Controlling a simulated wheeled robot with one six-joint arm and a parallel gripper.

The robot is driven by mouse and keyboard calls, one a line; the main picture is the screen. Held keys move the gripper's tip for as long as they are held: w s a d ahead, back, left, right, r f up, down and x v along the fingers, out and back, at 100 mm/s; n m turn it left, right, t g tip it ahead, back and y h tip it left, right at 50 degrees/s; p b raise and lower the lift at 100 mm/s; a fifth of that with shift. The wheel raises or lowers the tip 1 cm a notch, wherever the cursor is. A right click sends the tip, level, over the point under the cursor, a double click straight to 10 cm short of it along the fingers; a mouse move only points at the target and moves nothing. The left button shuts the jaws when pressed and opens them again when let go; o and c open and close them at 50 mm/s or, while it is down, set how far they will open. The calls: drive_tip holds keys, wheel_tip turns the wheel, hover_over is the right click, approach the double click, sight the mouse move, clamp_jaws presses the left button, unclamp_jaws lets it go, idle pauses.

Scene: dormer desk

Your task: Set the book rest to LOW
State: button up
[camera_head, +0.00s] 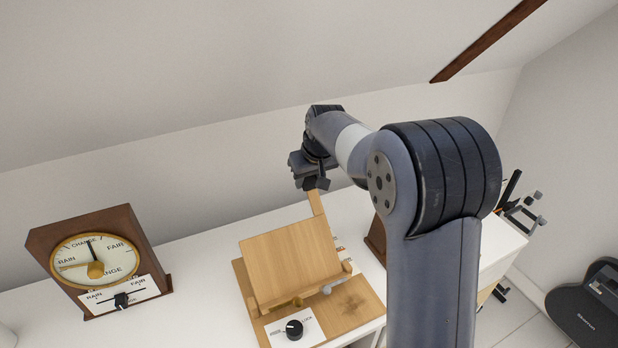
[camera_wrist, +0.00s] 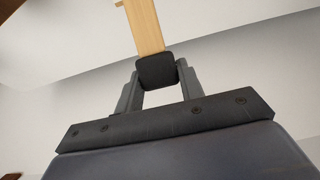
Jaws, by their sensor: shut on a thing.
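The wooden book rest (camera_head: 288,262) stands on the white desk, its panel tilted back on a wooden base (camera_head: 353,299). A wooden strut (camera_head: 316,203) rises behind the panel at its upper right. My gripper (camera_head: 313,183) is above and behind the panel, at the top end of this strut. In the wrist view my gripper (camera_wrist: 157,80) is shut on a dark block-like end at the wooden strut (camera_wrist: 145,28). A white plate with a black knob (camera_head: 294,329) is at the front of the base. Any LOW mark is not readable, and my arm hides part of the right side.
A brown clock-like dial (camera_head: 97,257) with a slider below stands at the left. A dark wooden object (camera_head: 376,240) is partly hidden behind my arm. The sloped ceiling and wall (camera_head: 180,150) are close behind. White desk top (camera_head: 200,262) is bare between dial and book rest.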

clamp_jaws()
drive_tip(key=shift+w+a+f+p, duration=0.1)
drive_tip(key=shift+w+p, duration=0.1)
drive_tip(key=shift+p, duration=0.45)
drive_tip(key=w+a+f+g+h+p, duration=0.1)
drive_tip(key=w+f+g+p, duration=0.1)
drive_tip(key=f, duration=0.5)
drive_tip(key=shift+w+a+p, duration=0.4)
drive_tip(key=shift+w+p, duration=0.4)
drive_tip(key=shift+w, duration=0.3)
